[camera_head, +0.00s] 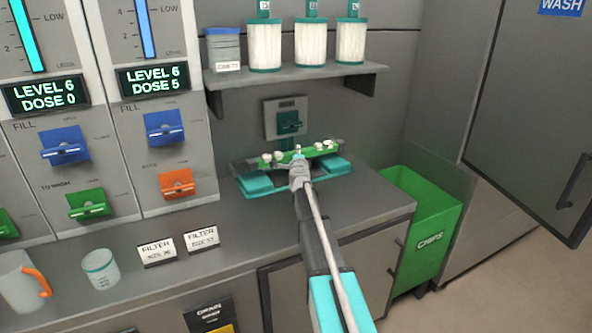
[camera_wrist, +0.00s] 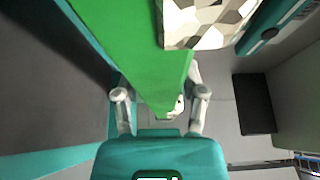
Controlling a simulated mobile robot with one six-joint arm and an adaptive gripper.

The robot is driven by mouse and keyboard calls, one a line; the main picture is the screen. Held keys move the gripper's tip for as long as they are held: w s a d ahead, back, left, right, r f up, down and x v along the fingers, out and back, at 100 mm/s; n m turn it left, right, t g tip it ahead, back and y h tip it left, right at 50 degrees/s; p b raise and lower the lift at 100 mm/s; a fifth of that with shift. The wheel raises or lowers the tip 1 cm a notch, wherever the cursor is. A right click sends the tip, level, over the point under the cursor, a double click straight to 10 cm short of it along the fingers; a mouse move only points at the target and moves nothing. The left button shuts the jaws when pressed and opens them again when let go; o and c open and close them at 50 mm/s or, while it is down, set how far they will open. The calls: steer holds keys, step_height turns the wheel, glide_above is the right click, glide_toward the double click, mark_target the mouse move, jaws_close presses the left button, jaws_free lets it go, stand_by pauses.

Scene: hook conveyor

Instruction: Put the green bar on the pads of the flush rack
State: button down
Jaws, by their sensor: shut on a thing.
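The green bar (camera_head: 288,157), with several cream faceted pieces along it, lies crosswise above the flush rack at the back of the counter in the head view. The rack's teal pads show at left (camera_head: 258,185) and right (camera_head: 333,166). My gripper (camera_head: 299,161) is shut on the bar near its middle. In the wrist view the green bar (camera_wrist: 130,45) fills the upper middle and runs between my gripper's fingers (camera_wrist: 160,103), with a cream piece (camera_wrist: 205,22) beside it. I cannot tell whether the bar touches the pads; my gripper hides the rack's middle.
A wall fixture with a teal handle (camera_head: 289,122) is close behind the bar. A shelf (camera_head: 300,73) with white filter cylinders hangs above. Dispensers with coloured handles (camera_head: 165,127) stand left. A green chips bin (camera_head: 430,235) stands right. A jug (camera_head: 22,283) and cup (camera_head: 101,268) stand front left.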

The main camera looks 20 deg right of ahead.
steer(key=shift+w+a+f, duration=0.1)
steer(key=shift+w+f, duration=0.05)
steer(key=shift+f, duration=0.05)
stand_by(0.3)
steer(key=shift+w+a+f+b, duration=0.25)
steer(key=shift+w+f+b, duration=0.15)
steer(key=shift+f+b, duration=1.6)
steer(key=shift+b, duration=0.1)
steer(key=shift+f, duration=0.15)
steer(key=shift+c, duration=0.8)
jaws_free()
steer(key=shift+s, duration=0.1)
steer(key=shift+r, duration=0.25)
steer(key=v, duration=1.2)
